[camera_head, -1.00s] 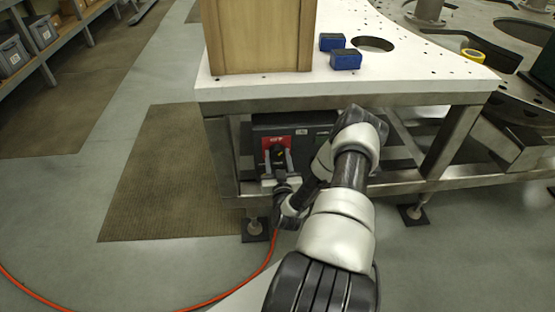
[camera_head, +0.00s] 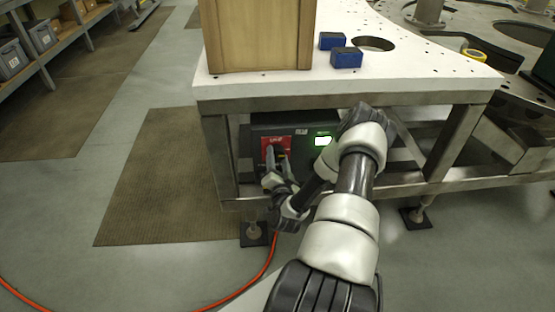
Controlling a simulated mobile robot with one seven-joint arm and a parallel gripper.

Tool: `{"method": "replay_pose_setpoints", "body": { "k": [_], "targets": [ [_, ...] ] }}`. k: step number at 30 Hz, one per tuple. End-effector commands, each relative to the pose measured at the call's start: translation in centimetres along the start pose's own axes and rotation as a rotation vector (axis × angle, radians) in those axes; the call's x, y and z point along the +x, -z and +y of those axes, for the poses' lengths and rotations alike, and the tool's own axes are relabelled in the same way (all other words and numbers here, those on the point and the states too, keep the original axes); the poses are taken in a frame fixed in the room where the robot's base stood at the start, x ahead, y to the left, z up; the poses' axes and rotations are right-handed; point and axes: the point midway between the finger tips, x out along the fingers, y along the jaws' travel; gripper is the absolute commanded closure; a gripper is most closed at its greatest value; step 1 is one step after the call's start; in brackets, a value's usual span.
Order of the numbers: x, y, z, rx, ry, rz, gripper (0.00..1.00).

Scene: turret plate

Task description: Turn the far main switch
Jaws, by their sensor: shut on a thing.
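The main switch (camera_head: 277,141) sits on a red plate on the front of a dark box (camera_head: 300,128) under the white table. Its knob is largely hidden behind my gripper. My gripper (camera_head: 274,162) is at the switch, with its fingers shut on the switch knob. A small display (camera_head: 323,141) to the right of the switch glows bright white-green. My arm reaches in from the lower right and covers the right part of the box.
The white table top (camera_head: 420,82) carries a wooden box (camera_head: 258,38) and two blue blocks (camera_head: 346,57). Metal legs and a lower rail (camera_head: 410,185) frame the space around the box. An orange cable (camera_head: 262,272) runs along the floor.

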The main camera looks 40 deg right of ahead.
Motion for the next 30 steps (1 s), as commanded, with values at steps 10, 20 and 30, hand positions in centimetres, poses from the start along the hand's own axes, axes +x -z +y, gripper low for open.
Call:
{"method": "replay_pose_setpoints", "body": {
  "k": [10,20,30],
  "targets": [
    [-0.07,-0.06,0.04,0.051,-0.002,-0.001,0.78],
    [-0.08,-0.07,0.04,0.052,-0.002,-0.002,0.52],
    [-0.03,-0.03,0.02,0.05,-0.001,0.0,0.37]
  ]
}}
